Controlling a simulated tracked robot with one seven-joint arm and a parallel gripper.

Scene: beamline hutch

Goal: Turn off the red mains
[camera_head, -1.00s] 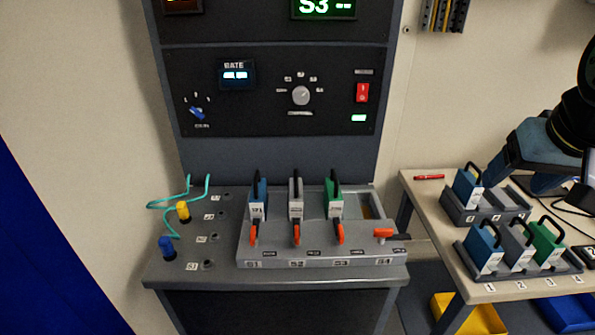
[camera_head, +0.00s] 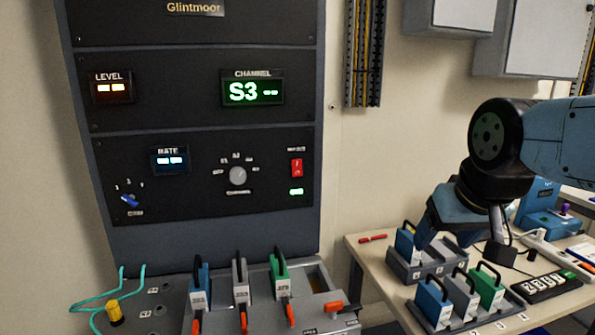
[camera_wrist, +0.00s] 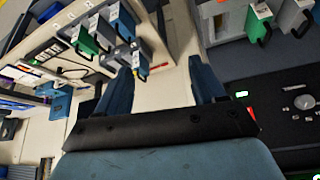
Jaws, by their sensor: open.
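The red mains rocker switch (camera_head: 297,168) is on the right of the lower black panel, with a lit green lamp (camera_head: 296,191) below it. The switch shows small at the right edge of the wrist view (camera_wrist: 249,112), beside the green lamp. My gripper shows in the wrist view (camera_wrist: 162,85) with its two blue fingers apart and nothing between them. In the head view my arm is at the right, over the side table, well right of the panel and apart from the switch. The fingertips are hard to make out there.
The side table (camera_head: 372,262) holds blue, grey and green handled modules and a red pen (camera_head: 373,239). The console shelf holds similar modules with orange levers (camera_head: 334,308) and a yellow-capped plug (camera_head: 115,313). Bare wall lies between the panel and my arm.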

